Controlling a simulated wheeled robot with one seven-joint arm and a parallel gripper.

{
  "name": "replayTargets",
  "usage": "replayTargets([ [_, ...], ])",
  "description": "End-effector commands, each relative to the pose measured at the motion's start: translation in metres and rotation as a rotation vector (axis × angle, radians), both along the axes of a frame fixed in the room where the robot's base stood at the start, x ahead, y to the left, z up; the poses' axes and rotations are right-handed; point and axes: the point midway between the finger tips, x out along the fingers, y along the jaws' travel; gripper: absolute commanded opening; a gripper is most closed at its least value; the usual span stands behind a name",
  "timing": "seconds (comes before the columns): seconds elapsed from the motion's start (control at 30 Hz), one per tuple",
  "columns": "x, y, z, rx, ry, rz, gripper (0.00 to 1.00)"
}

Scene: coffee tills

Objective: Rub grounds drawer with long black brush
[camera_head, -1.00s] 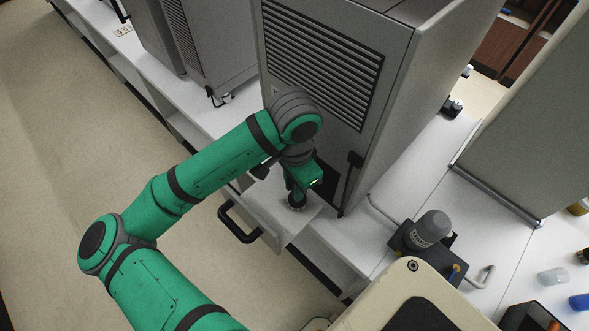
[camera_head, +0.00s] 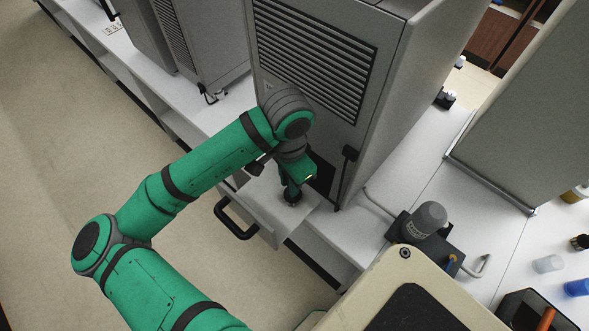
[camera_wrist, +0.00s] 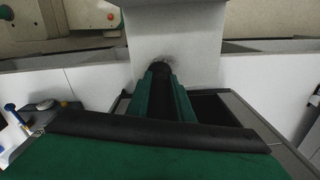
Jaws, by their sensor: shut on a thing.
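The grounds drawer (camera_head: 262,203) is a pale, flat-topped drawer pulled out at the foot of the grey machine, with a black loop handle (camera_head: 236,218) on its front. My gripper (camera_head: 292,187) points down over the drawer, close to the machine's front. In the wrist view, its green fingers (camera_wrist: 160,95) are shut on the black brush (camera_wrist: 160,69), mostly hidden between them. The brush's dark end meets the pale drawer surface (camera_wrist: 175,35), where dark bristles or a smudge show. Exact contact is hard to tell.
The tall grey machine (camera_head: 385,90) stands right behind my gripper, with a black lever (camera_head: 347,165) close on the right. A dark device with a grey cup (camera_head: 430,220) is on the white counter (camera_head: 395,180). Open floor (camera_head: 60,130) lies left.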

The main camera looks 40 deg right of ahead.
Motion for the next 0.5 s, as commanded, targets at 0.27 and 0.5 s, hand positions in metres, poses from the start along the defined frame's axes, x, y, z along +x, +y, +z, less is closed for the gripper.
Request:
replayTargets([
  [0.27,0.0,0.002,0.026,0.0,-0.002,0.003,0.0],
  [0.5,0.001,0.004,0.047,0.001,-0.001,0.009,0.0],
])
